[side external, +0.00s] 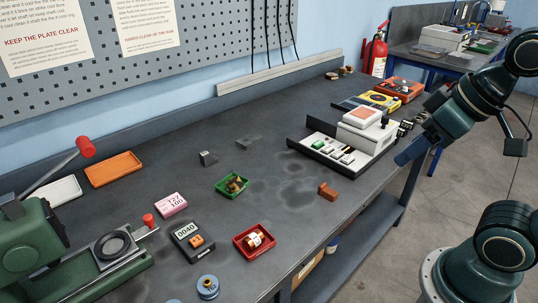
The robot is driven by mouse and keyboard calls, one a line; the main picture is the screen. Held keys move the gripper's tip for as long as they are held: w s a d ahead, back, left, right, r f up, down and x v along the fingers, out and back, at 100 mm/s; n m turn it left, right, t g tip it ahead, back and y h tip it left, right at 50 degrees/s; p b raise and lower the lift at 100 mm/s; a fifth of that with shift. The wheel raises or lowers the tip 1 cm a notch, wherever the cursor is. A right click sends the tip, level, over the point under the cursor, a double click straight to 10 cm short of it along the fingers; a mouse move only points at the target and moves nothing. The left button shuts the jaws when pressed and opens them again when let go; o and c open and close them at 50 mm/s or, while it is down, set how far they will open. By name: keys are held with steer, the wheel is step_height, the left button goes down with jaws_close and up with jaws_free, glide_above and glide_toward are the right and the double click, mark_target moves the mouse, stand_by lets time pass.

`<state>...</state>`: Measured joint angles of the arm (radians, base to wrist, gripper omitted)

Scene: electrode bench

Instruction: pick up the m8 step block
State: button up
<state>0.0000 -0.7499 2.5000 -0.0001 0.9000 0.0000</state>
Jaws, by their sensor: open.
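A small brown block (328,191) with an uneven, step-like top sits on the bench near its front edge. A small grey block (208,158) sits farther left near the middle, and a flatter grey piece (248,142) lies to its right. I cannot tell for sure from this view which of these is the m8 step block. My gripper (406,153) is at the right, above the bench's right end. It is open and apart from all three blocks. Its fingertips show only as a dark shape, and nothing is seen in it.
A dark tray (312,149) with small parts and a white box stands between my gripper and the grey blocks. Green (221,190) and red (245,252) trays hold metal parts. A green machine (35,250) fills the left corner. Bare bench surrounds the brown block.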

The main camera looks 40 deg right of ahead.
steer(key=w+a+r, duration=0.2)
steer(key=w, duration=1)
steer(key=w+a+r, duration=0.1)
steer(key=w+r, duration=0.2)
steer(key=w, duration=0.8)
steer(key=w+a+f, duration=0.2)
steer(key=w+f, duration=0.2)
steer(key=w, duration=0.3)
steer(key=w+a+f, duration=0.3)
steer(key=w+f, duration=0.2)
steer(key=w, duration=0.3)
steer(key=w+a+f+m+g, duration=0.1)
steer(key=w+a+f, duration=0.2)
steer(key=w+f, duration=0.2)
steer(key=shift+w+a, duration=0.25)
steer(key=shift+w, duration=0.9)
steer(key=shift+f, duration=0.1)
glide_above(208, 154)
steer(key=s, duration=0.2)
steer(key=shift+s+a+f, duration=0.1)
steer(key=shift+f, duration=1.85)
steer(key=shift+s+a+f, duration=0.1)
steer(key=shift+f, duration=1.85)
steer(key=shift+w+f, duration=0.1)
